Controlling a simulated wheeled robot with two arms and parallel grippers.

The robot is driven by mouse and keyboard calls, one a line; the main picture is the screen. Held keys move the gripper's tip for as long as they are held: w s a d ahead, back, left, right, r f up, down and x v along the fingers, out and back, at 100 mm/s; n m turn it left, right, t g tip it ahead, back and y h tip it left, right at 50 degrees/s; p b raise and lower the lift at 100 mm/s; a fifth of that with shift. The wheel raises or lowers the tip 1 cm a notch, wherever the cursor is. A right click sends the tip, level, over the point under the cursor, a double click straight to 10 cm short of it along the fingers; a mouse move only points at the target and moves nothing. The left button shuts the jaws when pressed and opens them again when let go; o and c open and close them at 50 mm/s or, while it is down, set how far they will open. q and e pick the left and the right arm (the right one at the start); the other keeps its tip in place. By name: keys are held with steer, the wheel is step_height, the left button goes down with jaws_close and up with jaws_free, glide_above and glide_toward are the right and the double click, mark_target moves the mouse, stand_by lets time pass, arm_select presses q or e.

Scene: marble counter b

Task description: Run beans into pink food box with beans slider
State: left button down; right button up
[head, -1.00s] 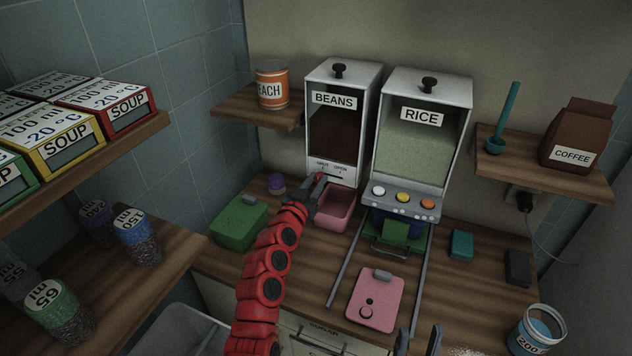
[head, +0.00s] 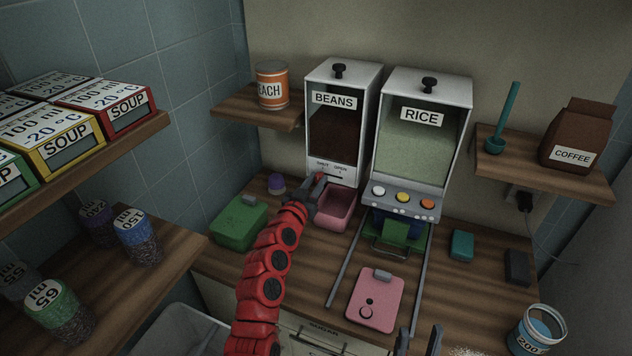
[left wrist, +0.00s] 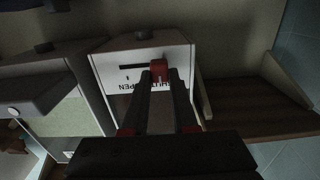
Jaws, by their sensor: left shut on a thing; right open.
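The white beans dispenser (head: 343,112) stands against the wall, dark beans behind its window. Its red slider knob (left wrist: 159,67) shows in the left wrist view, with a dark slot beside it; the slot extends toward the right in the head view. My left gripper (head: 319,181) is shut on the knob; it also shows in the left wrist view (left wrist: 158,82). The pink food box (head: 336,214) sits open below the dispenser, partly behind the gripper; I see no beans in its visible interior. My right gripper (head: 418,342) is open and empty at the bottom edge.
A rice dispenser (head: 421,140) with coloured buttons stands to the right, a green container (head: 396,232) beneath it between metal rails. A pink lid (head: 376,300) lies in front. A green box (head: 240,223) and a purple-topped item (head: 277,184) stand left of the arm.

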arm_select(q)
steer(key=shift+s+d+f, duration=0.1)
steer(key=shift+s+d, duration=0.25)
steer(key=shift+d, duration=0.45)
steer(key=c, duration=0.7)
jaws_free()
steer(key=shift+a, duration=0.1)
steer(key=shift+b+v, duration=2.75)
steer(key=shift+v, duration=5.95)
